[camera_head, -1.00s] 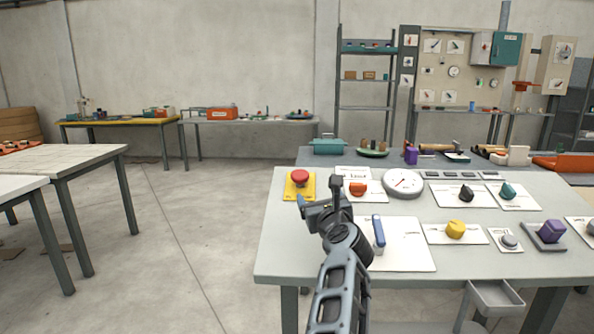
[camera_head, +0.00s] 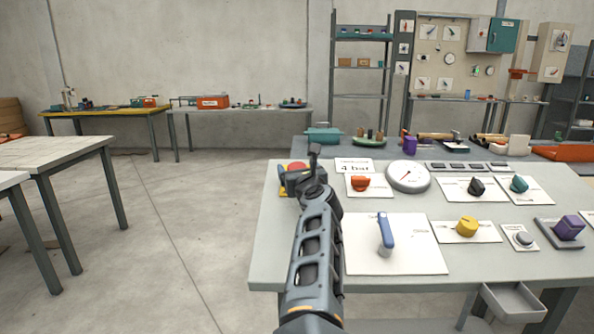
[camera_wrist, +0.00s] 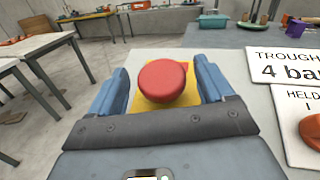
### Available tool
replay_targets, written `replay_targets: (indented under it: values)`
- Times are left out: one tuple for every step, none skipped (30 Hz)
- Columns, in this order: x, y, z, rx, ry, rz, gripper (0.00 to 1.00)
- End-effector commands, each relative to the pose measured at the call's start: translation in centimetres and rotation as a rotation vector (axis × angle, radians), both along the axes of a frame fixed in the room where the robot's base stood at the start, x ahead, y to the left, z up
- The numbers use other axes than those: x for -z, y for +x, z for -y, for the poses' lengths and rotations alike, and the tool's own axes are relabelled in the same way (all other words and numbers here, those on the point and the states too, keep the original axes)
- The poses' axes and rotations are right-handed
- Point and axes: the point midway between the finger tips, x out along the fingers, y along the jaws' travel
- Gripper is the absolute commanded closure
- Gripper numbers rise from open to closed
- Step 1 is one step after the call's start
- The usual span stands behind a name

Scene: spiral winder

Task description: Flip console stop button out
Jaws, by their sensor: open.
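The stop button is a red mushroom button (camera_wrist: 163,80) on a yellow plate (camera_wrist: 184,103). In the wrist view it sits between the two blue fingers of my gripper (camera_wrist: 162,88), which are spread apart with a gap on each side of the red cap. I cannot tell whether the fingers are level with the cap or still above it. In the head view my gripper (camera_head: 301,178) covers most of the button, and only a bit of its red top (camera_head: 293,166) shows behind it at the console table's left end.
The console table (camera_head: 268,235) holds a "4 bar" card (camera_head: 354,166), an orange knob (camera_head: 361,183), a round gauge (camera_head: 408,177) and a blue lever (camera_head: 385,232) right of my arm. A yellow knob (camera_head: 467,226) stands further right. Open floor lies left of the table.

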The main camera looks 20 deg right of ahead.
Motion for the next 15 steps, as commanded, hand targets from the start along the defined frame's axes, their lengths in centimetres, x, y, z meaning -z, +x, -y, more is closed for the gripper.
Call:
replay_targets:
  values:
    - [0.05,0.44,0.11,0.001,0.001,0.000,0.19]
    - [0.06,0.64,0.12,0.001,0.001,0.000,0.19]
    - [0.05,0.85,0.17,0.002,0.000,0.000,0.19]
    - [0.05,0.99,0.18,0.002,0.000,0.000,0.19]
    - [0.05,1.10,0.17,0.001,0.000,0.000,0.19]
    - [0.02,1.20,0.16,0.001,-0.001,0.000,0.19]
    - [-0.01,1.25,0.15,0.001,-0.001,0.000,0.19]
    - [-0.02,1.29,0.14,0.001,-0.001,0.000,0.19]
    - [-0.04,1.31,0.14,0.001,-0.001,0.000,0.19]
    - [-0.04,1.32,0.13,0.001,-0.001,0.000,0.19]
    - [-0.04,1.32,0.13,0.001,-0.001,0.000,0.19]
    - [-0.05,1.31,0.13,0.001,-0.001,0.000,0.19]
    - [-0.04,1.31,0.14,0.001,-0.001,0.000,0.19]
    - [-0.04,1.30,0.13,0.001,-0.001,0.000,0.19]
    - [-0.04,1.30,0.14,0.001,-0.001,0.000,0.20]
